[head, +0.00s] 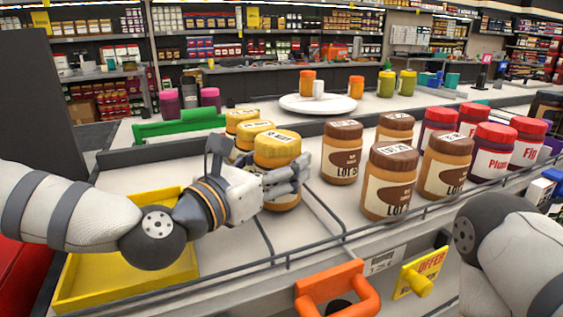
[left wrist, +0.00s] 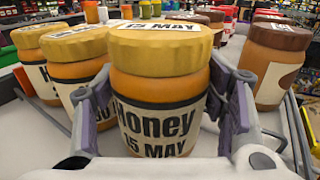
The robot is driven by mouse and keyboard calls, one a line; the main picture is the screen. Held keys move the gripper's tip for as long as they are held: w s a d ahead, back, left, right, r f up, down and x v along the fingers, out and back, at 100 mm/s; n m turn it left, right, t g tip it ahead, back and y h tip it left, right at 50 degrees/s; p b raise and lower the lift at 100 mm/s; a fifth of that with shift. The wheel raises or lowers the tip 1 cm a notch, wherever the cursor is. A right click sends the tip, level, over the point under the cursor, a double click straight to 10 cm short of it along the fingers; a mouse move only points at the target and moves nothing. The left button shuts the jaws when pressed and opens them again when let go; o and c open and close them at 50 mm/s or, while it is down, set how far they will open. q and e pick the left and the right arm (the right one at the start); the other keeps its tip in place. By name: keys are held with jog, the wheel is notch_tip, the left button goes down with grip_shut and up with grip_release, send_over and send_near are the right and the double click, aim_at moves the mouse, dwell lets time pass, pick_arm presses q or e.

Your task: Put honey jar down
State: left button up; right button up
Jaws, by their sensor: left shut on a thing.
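The honey jar (head: 278,150) has a yellow lid and orange contents. In the left wrist view, the honey jar (left wrist: 160,92) stands upright between the fingers, its label reading "Honey 15 MAY". My left gripper (head: 285,184) is shut on it from the front left; its fingers also show in the left wrist view (left wrist: 162,112). Two more yellow-lidded honey jars (head: 250,133) (left wrist: 76,62) stand close behind and to the left. Whether the held jar's base touches the shelf is hidden by the gripper. My right gripper is out of view; only part of my right arm shows.
Brown-lidded jars (head: 390,180) stand to the right, with red-lidded jars (head: 489,153) beyond them. A yellow tray (head: 85,285) lies at the left, under my left arm. A low wire rail (head: 345,235) runs along the shelf front. A white round plate (head: 318,105) stands behind.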

pick_arm(q)
jog(key=shift+s+f, duration=0.15)
jog(key=shift+f, duration=0.4)
jog(key=shift+s+a+r, duration=0.1)
jog(key=shift+s+r, duration=0.15)
jog(key=shift+s, duration=0.1)
jog(key=shift+w+f, duration=0.2)
jog(key=shift+f, duration=0.15)
jog(key=o, duration=1.6)
jog(key=shift+s+r, duration=0.1)
